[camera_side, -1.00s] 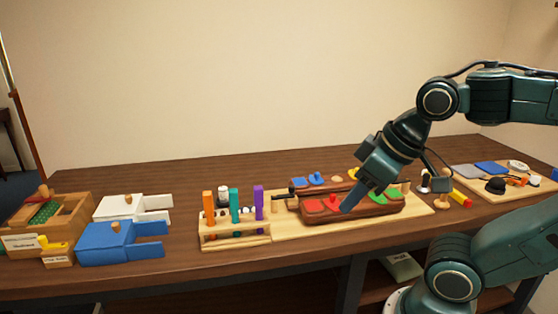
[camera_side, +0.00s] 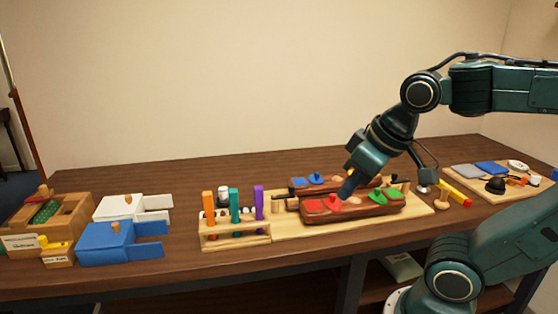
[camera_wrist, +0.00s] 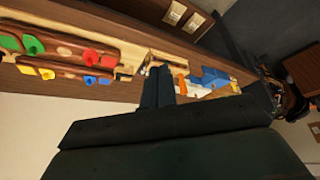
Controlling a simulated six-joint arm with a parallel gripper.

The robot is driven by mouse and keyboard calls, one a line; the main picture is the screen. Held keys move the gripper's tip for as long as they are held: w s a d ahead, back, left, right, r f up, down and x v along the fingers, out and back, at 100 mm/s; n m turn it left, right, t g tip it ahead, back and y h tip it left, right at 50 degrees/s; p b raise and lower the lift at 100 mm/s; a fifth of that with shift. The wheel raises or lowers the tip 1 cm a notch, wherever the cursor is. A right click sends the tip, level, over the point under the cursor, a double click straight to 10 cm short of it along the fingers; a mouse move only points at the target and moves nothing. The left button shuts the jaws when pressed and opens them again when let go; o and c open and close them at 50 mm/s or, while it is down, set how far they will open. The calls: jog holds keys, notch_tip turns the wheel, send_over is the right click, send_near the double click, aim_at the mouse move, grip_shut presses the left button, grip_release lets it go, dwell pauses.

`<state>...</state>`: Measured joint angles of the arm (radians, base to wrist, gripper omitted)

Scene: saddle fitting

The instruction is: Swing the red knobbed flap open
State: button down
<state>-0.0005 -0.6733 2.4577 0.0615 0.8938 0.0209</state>
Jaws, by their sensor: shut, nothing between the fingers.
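The red flap (camera_side: 313,206) with its red knob (camera_side: 335,204) lies flat at the left part of the front dark-red wooden block (camera_side: 365,210). Both the flap (camera_wrist: 107,61) and its knob (camera_wrist: 90,57) also show in the wrist view. My gripper (camera_side: 345,196) is shut and empty, pointing down just above and right of the red knob in the side view. Whether it touches the knob cannot be told. In the wrist view my fingertips (camera_wrist: 158,74) are together, apart from the flap. My gripper partly hides the back of the block.
A green flap (camera_side: 392,194) sits at the block's right. Behind is a second block with a blue flap (camera_side: 306,181). A rack with orange, teal and purple pegs (camera_side: 234,234) stands left. A blue box (camera_side: 105,243) is farther left. A tool tray (camera_side: 500,190) is right.

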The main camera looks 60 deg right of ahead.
jog(key=w+d+f+m+g+h, duration=0.3)
jog(key=w+d+f+m, duration=0.2)
jog(key=w+d, duration=0.2)
jog(key=w+d+f+m+g+h, duration=0.3)
jog(key=w+d+m, duration=0.3)
jog(key=w, duration=0.6)
jog(key=shift+w+d+f+g+h, duration=0.25)
jog(key=shift+d+f+g, duration=0.35)
jog(key=shift+d+f, duration=0.35)
send_near(328, 200)
jog(key=w+f, duration=0.2)
jog(key=f, duration=0.1)
jog(key=shift+w+f, duration=0.2)
jog(key=shift+f, duration=0.05)
jog(key=shift+s+d+f, duration=0.15)
jog(key=shift+s+d, duration=0.75)
jog(key=shift+s, duration=0.25)
jog(key=shift+s+d, duration=0.35)
jog(key=shift+s, duration=0.15)
